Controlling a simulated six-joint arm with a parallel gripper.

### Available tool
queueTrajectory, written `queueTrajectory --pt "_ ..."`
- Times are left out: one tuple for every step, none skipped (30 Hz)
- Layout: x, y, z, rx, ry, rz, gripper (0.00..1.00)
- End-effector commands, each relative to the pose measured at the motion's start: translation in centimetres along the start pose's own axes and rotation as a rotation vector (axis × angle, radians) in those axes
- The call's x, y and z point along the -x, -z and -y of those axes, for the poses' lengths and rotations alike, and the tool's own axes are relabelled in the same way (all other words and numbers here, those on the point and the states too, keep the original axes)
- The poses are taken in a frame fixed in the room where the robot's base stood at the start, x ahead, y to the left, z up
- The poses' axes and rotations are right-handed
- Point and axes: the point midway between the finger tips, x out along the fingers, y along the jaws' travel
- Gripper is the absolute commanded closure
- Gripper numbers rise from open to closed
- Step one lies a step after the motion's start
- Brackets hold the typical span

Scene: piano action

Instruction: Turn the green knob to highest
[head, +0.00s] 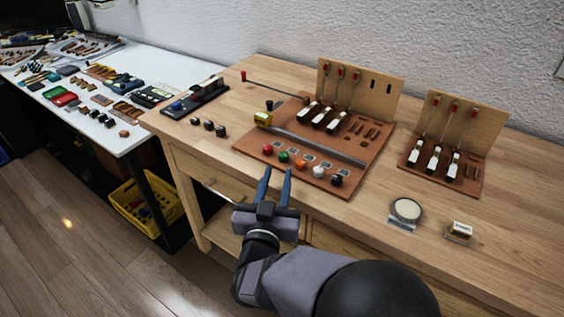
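The green knob (283,157) sits in a row of coloured knobs along the front edge of a brown board (330,187). It is second from the left, between a red knob (267,150) and an orange knob (300,163). My gripper (276,173) is in front of the board's near edge, with its two blue fingers pointing toward the red and green knobs. The fingers are apart with nothing seen between them. The gripper looks just short of the knobs; whether a fingertip touches anything cannot be told. The knob's setting is too small to read.
A white knob (318,171) and a black knob (336,180) continue the row. Behind it lie a metal bar (315,140) and a yellow block (263,119). An upright panel with hammers (385,88) stands behind. A second hammer board (470,172) stands right. Bare table lies between the boards.

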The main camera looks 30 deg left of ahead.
Motion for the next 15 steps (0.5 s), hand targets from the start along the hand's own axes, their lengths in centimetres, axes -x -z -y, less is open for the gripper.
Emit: queueTrajectory --pt "0.0 -0.6 0.0 0.002 0.0 0.001 0.72" --pt "0.0 -0.8 0.0 0.001 0.0 0.0 0.72" --pt "0.0 -1.0 0.0 0.0 0.0 0.0 0.72" --pt "0.0 -1.1 0.0 0.0 0.0 -0.001 0.72" --pt "0.0 -1.2 0.0 -0.001 0.0 -0.001 0.72" --pt "0.0 -1.2 0.0 -0.001 0.0 -0.001 0.72" --pt "-0.1 -1.2 0.0 -0.001 0.0 -0.001 0.72" --pt "-0.1 -1.2 0.0 -0.002 0.0 -0.001 0.72" --pt "-0.2 -1.2 0.0 -0.002 0.0 -0.001 0.72" --pt "-0.3 -1.2 -0.1 -0.002 -0.001 -0.001 0.72" --pt "-0.5 -1.2 -0.1 -0.002 -0.001 0.0 0.72" --pt "-0.8 -1.2 -0.1 -0.002 -0.001 0.0 0.72" --pt "-1.1 -1.2 -0.1 -0.003 -0.002 0.0 0.72" --pt "-1.4 -1.1 -0.1 -0.002 -0.002 0.0 0.72" --pt "-1.9 -1.2 -0.1 -0.002 -0.002 0.0 0.72"
